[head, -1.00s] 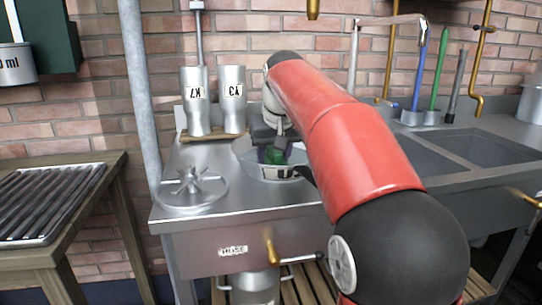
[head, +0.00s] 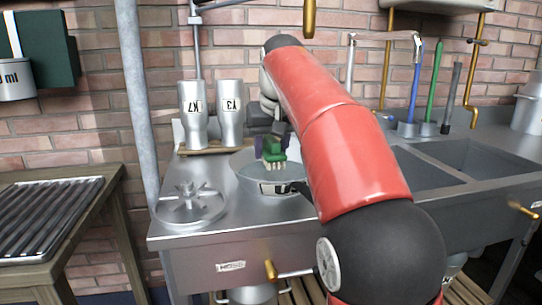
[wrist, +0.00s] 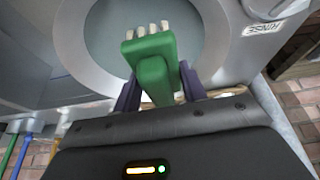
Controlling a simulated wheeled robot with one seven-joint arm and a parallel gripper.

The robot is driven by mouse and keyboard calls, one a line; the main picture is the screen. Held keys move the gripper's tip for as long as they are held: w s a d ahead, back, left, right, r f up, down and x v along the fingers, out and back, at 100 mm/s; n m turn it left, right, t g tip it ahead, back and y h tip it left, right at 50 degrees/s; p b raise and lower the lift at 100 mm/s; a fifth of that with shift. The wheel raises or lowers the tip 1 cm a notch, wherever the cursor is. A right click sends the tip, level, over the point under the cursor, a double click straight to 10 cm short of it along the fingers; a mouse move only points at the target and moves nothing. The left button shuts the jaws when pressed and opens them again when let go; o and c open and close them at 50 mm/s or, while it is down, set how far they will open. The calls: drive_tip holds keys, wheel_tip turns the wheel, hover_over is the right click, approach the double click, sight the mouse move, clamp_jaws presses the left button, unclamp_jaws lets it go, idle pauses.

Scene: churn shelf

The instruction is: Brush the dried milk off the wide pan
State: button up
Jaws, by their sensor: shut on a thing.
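My gripper (head: 272,147) is shut on a green brush (head: 270,161) with pale bristles pointing down. The brush is over the pan; I cannot tell whether the bristles touch it. In the wrist view the purple fingers of my gripper (wrist: 157,92) grip the green brush (wrist: 150,60) in front of the pan (wrist: 72,45). The visible pan floor looks plain grey; no dried milk can be made out. My arm hides the pan's right side.
Two labelled metal cups (head: 212,115) stand behind the pan on a wooden board. A spoked metal lid (head: 190,205) lies to its left. Sink basins (head: 480,160) and upright blue and green handles (head: 434,88) are at the right. A pipe (head: 135,90) rises at the counter's left end.

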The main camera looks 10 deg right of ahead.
sight(271, 137)
drive_tip(key=shift+r, duration=0.15)
drive_tip(key=shift+r, duration=1.45)
drive_tip(key=shift+s, duration=0.1)
